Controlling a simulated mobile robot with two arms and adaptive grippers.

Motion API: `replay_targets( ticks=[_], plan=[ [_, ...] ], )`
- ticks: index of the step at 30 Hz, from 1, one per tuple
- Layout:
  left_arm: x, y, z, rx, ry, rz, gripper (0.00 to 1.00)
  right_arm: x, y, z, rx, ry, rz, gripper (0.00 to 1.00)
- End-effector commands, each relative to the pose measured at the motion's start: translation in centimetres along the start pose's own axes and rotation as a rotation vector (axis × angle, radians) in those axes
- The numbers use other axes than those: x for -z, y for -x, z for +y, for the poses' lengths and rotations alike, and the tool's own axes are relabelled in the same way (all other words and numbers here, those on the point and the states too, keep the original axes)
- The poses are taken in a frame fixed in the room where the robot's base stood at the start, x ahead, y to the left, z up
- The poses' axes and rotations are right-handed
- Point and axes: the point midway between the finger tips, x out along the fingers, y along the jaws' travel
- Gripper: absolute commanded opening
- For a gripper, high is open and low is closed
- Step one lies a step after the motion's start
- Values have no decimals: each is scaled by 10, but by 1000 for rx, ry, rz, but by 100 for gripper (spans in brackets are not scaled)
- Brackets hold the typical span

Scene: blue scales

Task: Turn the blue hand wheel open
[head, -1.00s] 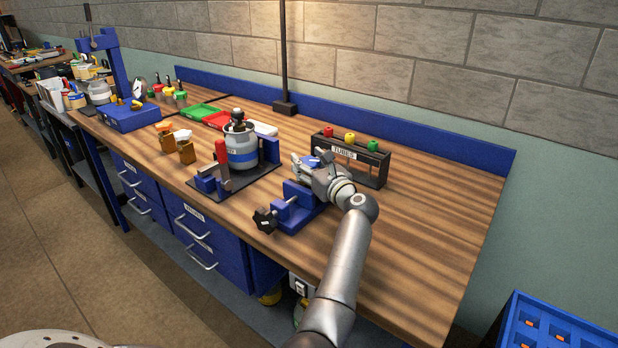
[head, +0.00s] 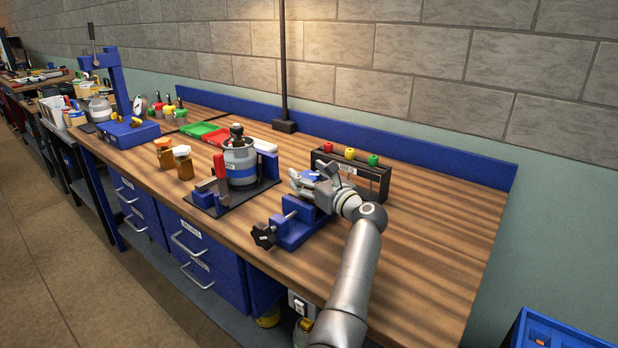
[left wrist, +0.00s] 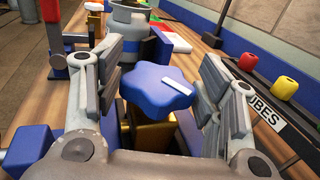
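The blue hand wheel (left wrist: 160,86) is a lobed knob with a white bar mark on top. It sits in the left wrist view above a brass-coloured body, between the two fingers of my left gripper (left wrist: 162,92). The fingers stand apart on either side of the wheel; I cannot tell if either touches it. In the head view my left gripper (head: 306,184) is over the blue vise (head: 295,226), and only a little blue of the wheel (head: 312,176) shows between the fingers. My right gripper is out of view.
A black rack labelled TUBES (head: 368,178) with red, yellow and green caps stands close behind the gripper. A grey canister (head: 239,163) in a clamp with a red handle (head: 220,168) stands to the left. The bench's right end is clear.

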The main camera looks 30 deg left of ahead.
Motion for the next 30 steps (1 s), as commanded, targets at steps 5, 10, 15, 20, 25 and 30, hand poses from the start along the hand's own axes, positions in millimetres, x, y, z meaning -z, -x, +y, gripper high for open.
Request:
replay_targets(
  ticks=[5,10,15,20,25,30],
  plan=[
    [0,0,0,0,0,1,74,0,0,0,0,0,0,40],
    [0,0,0,0,0,1,74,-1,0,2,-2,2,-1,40],
    [-14,0,0,0,4,1,74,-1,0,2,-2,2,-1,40],
    [-45,0,0,0,6,1,74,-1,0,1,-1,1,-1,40],
    [-76,0,0,1,5,1,74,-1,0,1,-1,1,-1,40],
    [-95,0,0,0,2,1,74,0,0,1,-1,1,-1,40]
  ],
)
